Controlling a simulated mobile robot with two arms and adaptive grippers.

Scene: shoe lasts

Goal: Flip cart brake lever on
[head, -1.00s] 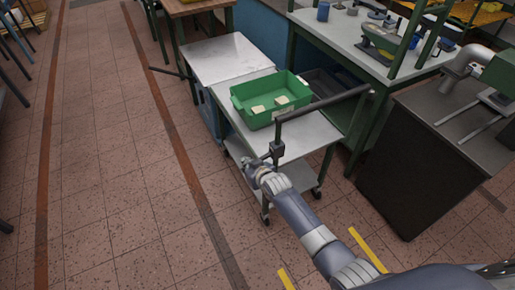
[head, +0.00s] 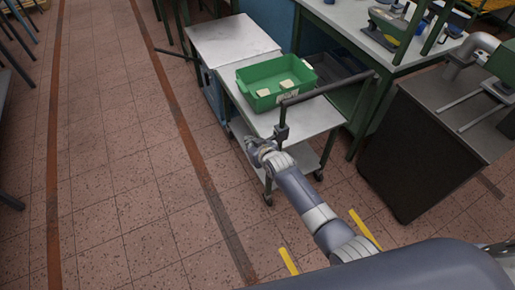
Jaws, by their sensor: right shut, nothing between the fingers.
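The cart (head: 312,117) is a grey-topped trolley with a lower shelf and casters, standing in the middle of the head view. Its dark push handle (head: 330,88) runs along the near side. A small dark block (head: 282,132) sits low on the handle's post; it may be the brake lever, but its on or off position is too small to tell. My right gripper (head: 251,143) is shut and empty, just left of and slightly below this block, at the cart's near left corner. My arm hides part of the cart there, and I cannot tell if the gripper touches it.
A green crate (head: 258,90) with pale pieces inside stands on the cart. A grey-topped cabinet (head: 230,40) stands behind it, and a workbench (head: 350,28) at the back right. A dark cabinet (head: 405,150) is to the right.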

